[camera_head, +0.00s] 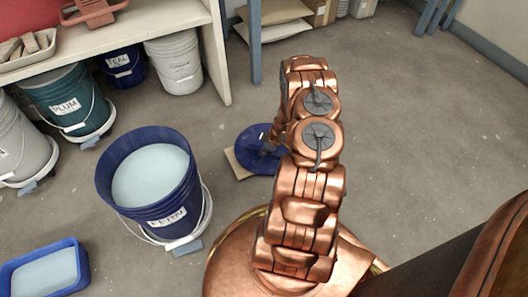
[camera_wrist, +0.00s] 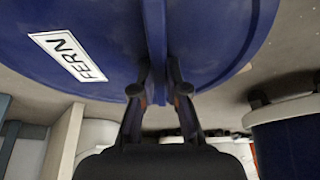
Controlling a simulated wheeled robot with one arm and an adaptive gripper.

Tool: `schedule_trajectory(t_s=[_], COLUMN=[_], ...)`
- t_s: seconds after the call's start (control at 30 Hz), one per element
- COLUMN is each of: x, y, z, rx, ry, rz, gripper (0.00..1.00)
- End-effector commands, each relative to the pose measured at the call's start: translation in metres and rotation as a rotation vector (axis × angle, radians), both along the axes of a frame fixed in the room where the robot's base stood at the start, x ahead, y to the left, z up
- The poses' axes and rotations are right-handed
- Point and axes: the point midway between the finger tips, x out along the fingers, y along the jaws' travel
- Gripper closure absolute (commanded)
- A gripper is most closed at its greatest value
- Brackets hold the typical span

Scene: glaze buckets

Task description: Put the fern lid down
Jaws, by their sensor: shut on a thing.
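The fern lid (camera_head: 250,143) is a round blue disc in the head view, partly hidden by my arm. In the wrist view the lid (camera_wrist: 100,25) fills the top, with a white FERN label and a raised ridge across it. My gripper (camera_wrist: 160,88) is shut on that ridge; in the head view my gripper (camera_head: 270,147) is mostly hidden by my arm. The lid overlaps a tan cardboard piece (camera_head: 235,165) on the floor; I cannot tell whether they touch. The fern bucket (camera_head: 172,208), blue and uncovered, stands left of the lid with pale blue glaze inside.
A blue tub (camera_head: 82,268) of pale liquid sits at the lower left. A blue post (camera_head: 255,45) rises behind the lid. The floor to the right is clear.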

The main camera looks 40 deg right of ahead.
Motion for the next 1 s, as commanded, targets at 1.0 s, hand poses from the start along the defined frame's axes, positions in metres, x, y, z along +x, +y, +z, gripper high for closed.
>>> schedule_trajectory(t_s=[1.0], x=[-0.004], y=[-0.003], z=[0.013], rx=[-0.003], ry=[0.0], rz=[-0.001], gripper=[0.62])
